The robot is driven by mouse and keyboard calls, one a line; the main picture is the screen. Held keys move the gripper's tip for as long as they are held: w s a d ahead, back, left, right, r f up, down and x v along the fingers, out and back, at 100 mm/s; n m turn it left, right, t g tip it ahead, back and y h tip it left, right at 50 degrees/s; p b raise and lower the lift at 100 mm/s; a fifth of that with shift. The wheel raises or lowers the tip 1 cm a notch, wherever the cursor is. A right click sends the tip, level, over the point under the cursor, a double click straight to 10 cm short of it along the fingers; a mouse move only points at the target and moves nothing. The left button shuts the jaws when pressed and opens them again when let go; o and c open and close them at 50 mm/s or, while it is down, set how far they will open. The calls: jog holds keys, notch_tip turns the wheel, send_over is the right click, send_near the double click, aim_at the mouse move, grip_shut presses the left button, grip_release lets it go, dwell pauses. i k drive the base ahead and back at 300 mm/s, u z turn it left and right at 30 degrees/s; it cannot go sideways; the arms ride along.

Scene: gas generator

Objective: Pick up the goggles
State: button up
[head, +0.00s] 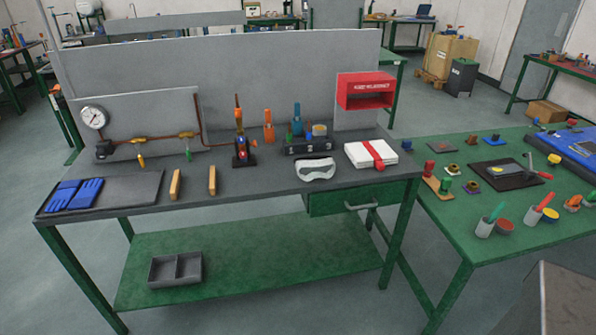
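The white goggles (316,163) lie on the dark top of the workbench (270,192), right of its middle and near the front edge. They sit in front of a dark case (308,147) and left of a white stack with a red band (371,154). Nothing covers them in the head view. My gripper does not show in this view, so its distance from the goggles cannot be seen.
Two wooden blocks (176,185) and blue gloves (75,194) lie left on the bench. A torch-like device (242,150) stands behind. A red box (365,91) is mounted on the back panel. A green table (520,221) with many small items adjoins at right.

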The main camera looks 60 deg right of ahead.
aim_at(307, 169)
jog(key=u, duration=0.65)
jog(key=k, duration=1.25)
jog(key=z, duration=0.55)
jog(key=i, duration=1)
jog(key=u, duration=0.1)
